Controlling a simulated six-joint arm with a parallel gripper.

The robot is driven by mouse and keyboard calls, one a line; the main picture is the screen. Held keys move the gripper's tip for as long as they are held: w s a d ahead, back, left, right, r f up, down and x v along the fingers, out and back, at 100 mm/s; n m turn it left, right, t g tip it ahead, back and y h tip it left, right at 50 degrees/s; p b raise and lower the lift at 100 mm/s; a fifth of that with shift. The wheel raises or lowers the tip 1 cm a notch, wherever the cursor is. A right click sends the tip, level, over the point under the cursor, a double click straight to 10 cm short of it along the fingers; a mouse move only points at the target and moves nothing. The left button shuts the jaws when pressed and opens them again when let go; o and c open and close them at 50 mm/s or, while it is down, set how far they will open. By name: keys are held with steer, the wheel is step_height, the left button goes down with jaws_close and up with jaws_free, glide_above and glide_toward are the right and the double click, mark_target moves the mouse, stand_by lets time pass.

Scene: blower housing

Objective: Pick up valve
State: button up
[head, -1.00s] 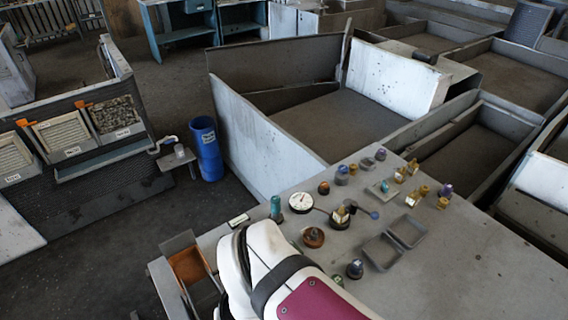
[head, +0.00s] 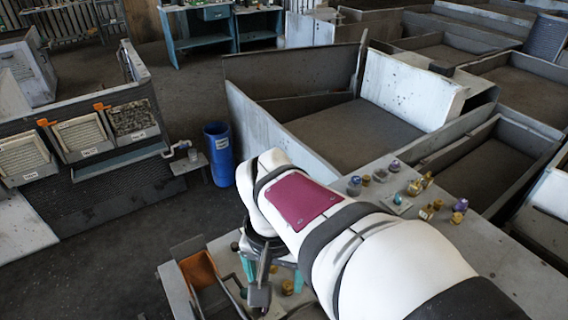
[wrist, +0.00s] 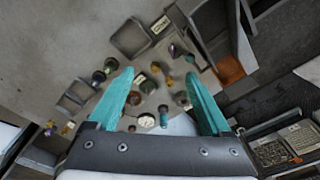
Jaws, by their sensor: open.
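My gripper (head: 272,278) hangs over the near left part of the grey table, with its two teal fingers apart and nothing held between them. In the wrist view my open gripper (wrist: 158,76) points down at a cluster of small parts. A small brass part (wrist: 168,80) lies between and beyond the fingertips and may be a valve. In the head view brass valve-like parts (head: 427,212) stand on the table to the right of my arm. I cannot tell which part is the valve meant. My arm hides the middle of the table in the head view.
A white round gauge (wrist: 147,124) and a teal-topped part (wrist: 163,116) lie near the fingers. An orange-lined bin (head: 198,270) sits at the table's left edge. A blue bin (head: 218,153) stands on the floor. Grey trays (wrist: 130,38) lie on the table.

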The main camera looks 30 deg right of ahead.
steer(key=w+d+f+m+h, duration=0.1)
steer(key=w+d+f+m, duration=0.15)
steer(key=d, duration=0.65)
steer(key=w+d+f+m+h, duration=0.15)
steer(key=w+d, duration=0.25)
steer(key=d, duration=0.5)
steer(key=w+d+f+m+h, duration=0.2)
steer(key=w+d+m, duration=0.15)
steer(key=d, duration=0.55)
steer(key=shift+n+y, duration=0.25)
steer(key=shift+n, duration=0.2)
steer(key=x, duration=1.5)
steer(key=shift+w+a+f, duration=0.15)
steer(key=shift+f, duration=0.2)
jaws_close()
